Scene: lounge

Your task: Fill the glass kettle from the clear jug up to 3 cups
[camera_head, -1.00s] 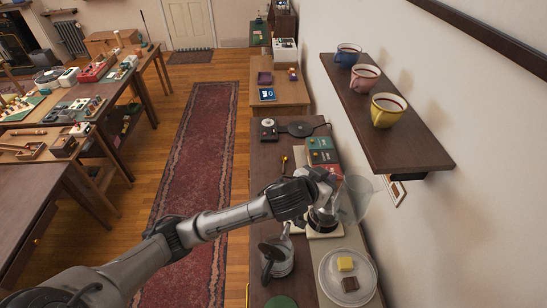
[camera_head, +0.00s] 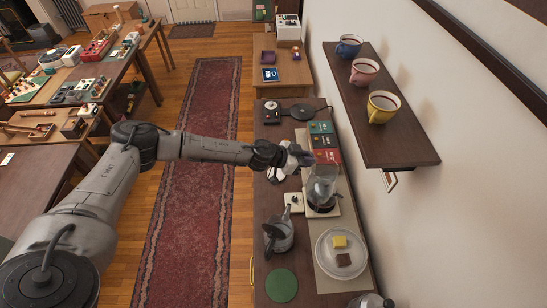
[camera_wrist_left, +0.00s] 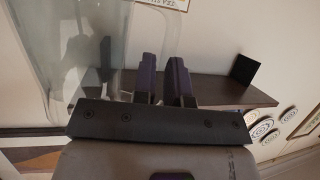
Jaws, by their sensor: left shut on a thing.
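The glass kettle (camera_head: 322,203), clear with a dark lower part, stands on a pale base on the side counter. My left gripper (camera_head: 303,156) is above and behind it, shut on the clear jug. The jug (camera_wrist_left: 85,55) fills the upper left of the left wrist view, beside the closed fingers (camera_wrist_left: 165,82). In the head view the jug's clear wall overlaps the kettle, so I cannot tell whether they touch. The water level and cup marks are too small to read. My right gripper is not in view.
A metal pot (camera_head: 279,236) with a dark handle, a green disc (camera_head: 281,286) and a clear plate (camera_head: 325,268) with two small blocks lie nearer on the counter. A wall shelf (camera_head: 400,150) with three mugs hangs to the right. Stacked boxes (camera_head: 324,140) stand behind.

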